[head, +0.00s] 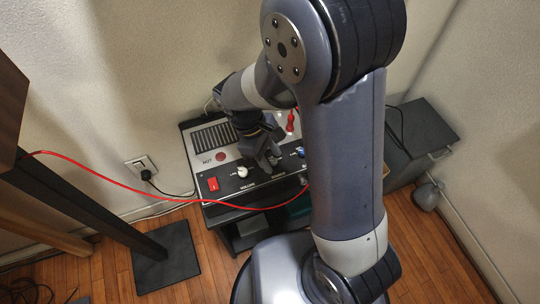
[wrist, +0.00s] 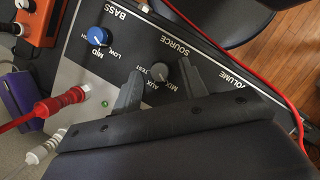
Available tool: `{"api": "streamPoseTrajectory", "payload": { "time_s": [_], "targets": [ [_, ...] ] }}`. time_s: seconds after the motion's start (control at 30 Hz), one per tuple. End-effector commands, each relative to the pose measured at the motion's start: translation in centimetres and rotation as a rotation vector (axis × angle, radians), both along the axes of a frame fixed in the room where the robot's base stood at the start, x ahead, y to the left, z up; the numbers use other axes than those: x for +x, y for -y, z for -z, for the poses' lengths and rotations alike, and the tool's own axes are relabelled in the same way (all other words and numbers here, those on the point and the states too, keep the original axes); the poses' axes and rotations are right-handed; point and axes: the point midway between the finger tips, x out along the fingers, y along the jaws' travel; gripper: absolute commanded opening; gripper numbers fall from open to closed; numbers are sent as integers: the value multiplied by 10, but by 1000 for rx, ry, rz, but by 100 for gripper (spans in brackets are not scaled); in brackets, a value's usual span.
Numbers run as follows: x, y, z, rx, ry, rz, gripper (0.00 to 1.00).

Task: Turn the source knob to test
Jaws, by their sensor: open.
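The grey source knob (wrist: 159,69) is on the dark panel strip in the wrist view, under the printed word SOURCE. The labels TEST, AUX and MIX are around it; I cannot clearly tell which one its pointer faces. My gripper (wrist: 158,67) is open, with one finger on each side of the knob and a gap to it; I cannot tell how far its tips are above the panel. In the head view my gripper (head: 267,163) is over the front of the amplifier (head: 228,192), and it hides the source knob there.
A blue knob (wrist: 98,36) marked MID is beside the source knob. A red plug (wrist: 60,102) and a white plug (wrist: 44,150) stick up nearby. A red cable (head: 120,182) crosses in front of the amplifier. A red switch (head: 213,184) and white knob (head: 242,171) are left of my gripper.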

Motion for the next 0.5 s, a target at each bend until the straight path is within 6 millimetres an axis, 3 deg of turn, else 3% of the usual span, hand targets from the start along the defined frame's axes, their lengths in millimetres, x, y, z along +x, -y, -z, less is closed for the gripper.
{"api": "streamPoseTrajectory", "payload": {
  "time_s": [0.23, 0.5],
  "targets": [
    [0, 0, 0, 0, 0, 0, 41],
    [0, 0, 0, 0, 0, 0, 19]
  ]
}}
